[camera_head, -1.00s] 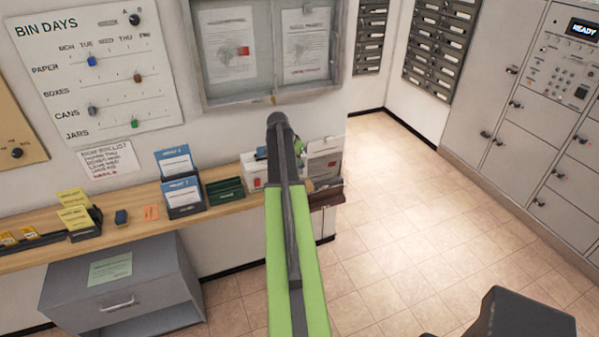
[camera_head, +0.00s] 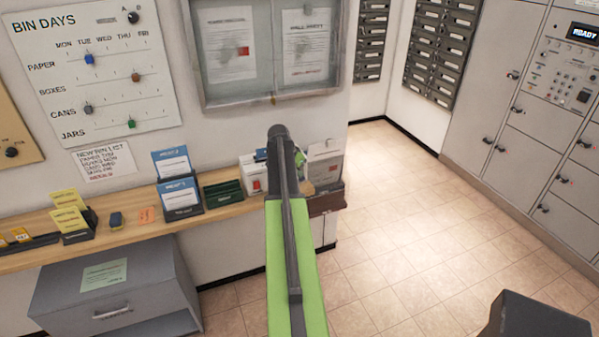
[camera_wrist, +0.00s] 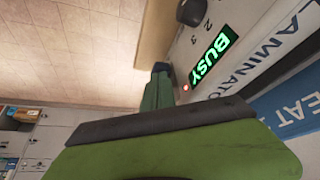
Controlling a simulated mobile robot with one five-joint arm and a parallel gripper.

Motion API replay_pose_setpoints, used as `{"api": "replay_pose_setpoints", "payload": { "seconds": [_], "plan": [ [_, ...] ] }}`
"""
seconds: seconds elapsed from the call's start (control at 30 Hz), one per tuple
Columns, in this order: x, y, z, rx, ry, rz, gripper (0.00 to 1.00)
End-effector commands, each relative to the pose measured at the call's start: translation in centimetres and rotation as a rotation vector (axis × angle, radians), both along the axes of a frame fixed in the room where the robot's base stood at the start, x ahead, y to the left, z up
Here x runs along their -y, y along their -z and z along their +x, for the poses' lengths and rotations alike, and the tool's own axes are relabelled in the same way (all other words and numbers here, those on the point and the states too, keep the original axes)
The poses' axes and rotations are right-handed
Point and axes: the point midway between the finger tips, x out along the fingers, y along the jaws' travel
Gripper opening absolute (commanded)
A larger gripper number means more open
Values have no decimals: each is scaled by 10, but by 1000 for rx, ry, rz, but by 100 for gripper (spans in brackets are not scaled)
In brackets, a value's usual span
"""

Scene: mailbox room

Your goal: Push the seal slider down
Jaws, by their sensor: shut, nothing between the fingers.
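In the wrist view, a pale panel lettered LAMINATOR (camera_wrist: 285,38) fills the upper right, with a lit green BUSY display (camera_wrist: 212,57) and a small red light (camera_wrist: 186,87). A dark round knob (camera_wrist: 193,11) sits at its top edge beside numerals. I cannot pick out the seal slider in either view; my gripper may hide it. My gripper (camera_wrist: 159,69) is shut and empty, its dark tip close to the panel's edge near the red light. I cannot tell whether it touches. In the head view my green arm hides most of the gripper.
A wooden shelf (camera_head: 110,240) along the wall holds leaflet stands (camera_head: 180,190), card holders and boxes (camera_head: 252,175). A BIN DAYS slider board (camera_head: 95,75) and a glazed notice case (camera_head: 265,50) hang above. A grey drawer cabinet (camera_head: 110,295) stands below. Tiled floor (camera_head: 410,230) is clear towards the lockers (camera_head: 530,140).

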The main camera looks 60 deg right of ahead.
Motion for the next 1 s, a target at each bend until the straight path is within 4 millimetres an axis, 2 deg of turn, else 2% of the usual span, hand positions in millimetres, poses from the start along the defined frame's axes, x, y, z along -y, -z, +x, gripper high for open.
{"api": "replay_pose_setpoints", "payload": {
  "seconds": [0.07, 0.3, 0.67, 0.87, 1.0],
  "plan": [
    [-3, -2, 0, 0, 0, 0, 0],
    [-31, -12, 2, 0, -1, 0, 0],
    [-31, -16, 3, 0, 0, 0, 0],
    [-42, -43, 4, 0, 0, 0, 0],
    [-55, -73, 5, 0, -1, 0, 0]
  ]
}}
